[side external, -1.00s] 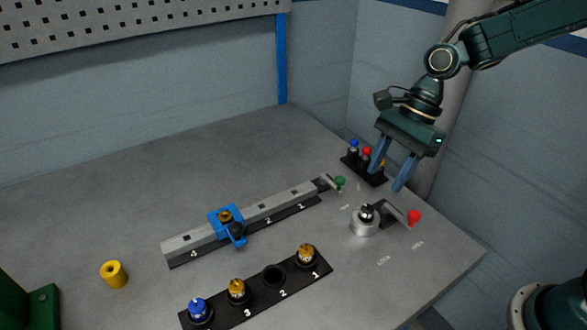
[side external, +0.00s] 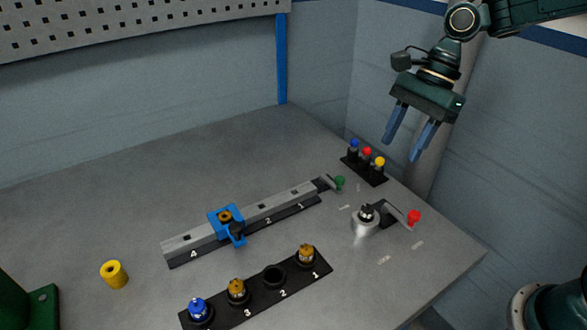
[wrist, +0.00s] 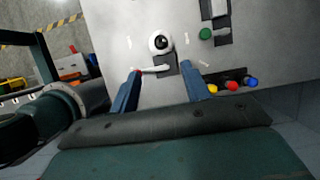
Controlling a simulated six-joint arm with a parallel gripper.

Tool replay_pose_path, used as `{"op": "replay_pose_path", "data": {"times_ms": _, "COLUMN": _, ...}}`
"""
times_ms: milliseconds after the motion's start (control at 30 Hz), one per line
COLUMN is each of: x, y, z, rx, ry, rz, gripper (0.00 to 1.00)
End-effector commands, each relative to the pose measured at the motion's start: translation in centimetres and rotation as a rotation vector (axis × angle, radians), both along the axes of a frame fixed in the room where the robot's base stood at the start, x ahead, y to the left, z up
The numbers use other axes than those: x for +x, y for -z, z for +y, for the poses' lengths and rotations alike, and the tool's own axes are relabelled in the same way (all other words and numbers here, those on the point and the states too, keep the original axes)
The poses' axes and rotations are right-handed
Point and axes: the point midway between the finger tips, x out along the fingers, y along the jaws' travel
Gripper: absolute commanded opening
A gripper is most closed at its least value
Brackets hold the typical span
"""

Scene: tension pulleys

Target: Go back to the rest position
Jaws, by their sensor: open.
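My gripper (side external: 408,140) is open and empty, raised in the air above the right side of the table (side external: 290,135). In the wrist view my gripper (wrist: 165,85) shows both blue fingers apart with nothing between their tips. Below it, apart from it, stand a silver round fixture (side external: 364,224) and a lever with a red knob (side external: 414,217). The silver fixture also shows in the wrist view (wrist: 159,42).
A small rack (side external: 372,175) holds blue, red and yellow pegs. A numbered rail (side external: 285,200) carries a blue clamp (side external: 226,222) and ends near a green knob (side external: 340,182). A black holder (side external: 255,301) bears several pulleys. A yellow cylinder (side external: 114,274) stands at left.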

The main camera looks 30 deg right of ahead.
Motion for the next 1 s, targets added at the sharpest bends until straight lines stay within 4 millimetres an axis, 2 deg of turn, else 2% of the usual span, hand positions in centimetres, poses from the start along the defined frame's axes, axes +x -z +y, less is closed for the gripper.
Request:
{"op": "replay_pose_path", "data": {"times_ms": 367, "x": -1.5, "y": -1.3, "z": -0.1, "rx": -0.041, "ry": -0.127, "rz": -0.103, "gripper": 0.47}}
{"op": "replay_pose_path", "data": {"times_ms": 700, "x": -5.4, "y": -3.7, "z": -0.9, "rx": -0.168, "ry": -0.452, "rz": -0.328, "gripper": 0.47}}
{"op": "replay_pose_path", "data": {"times_ms": 1000, "x": -9.4, "y": -4.9, "z": -2.1, "rx": -0.313, "ry": -0.763, "rz": -0.496, "gripper": 0.47}}
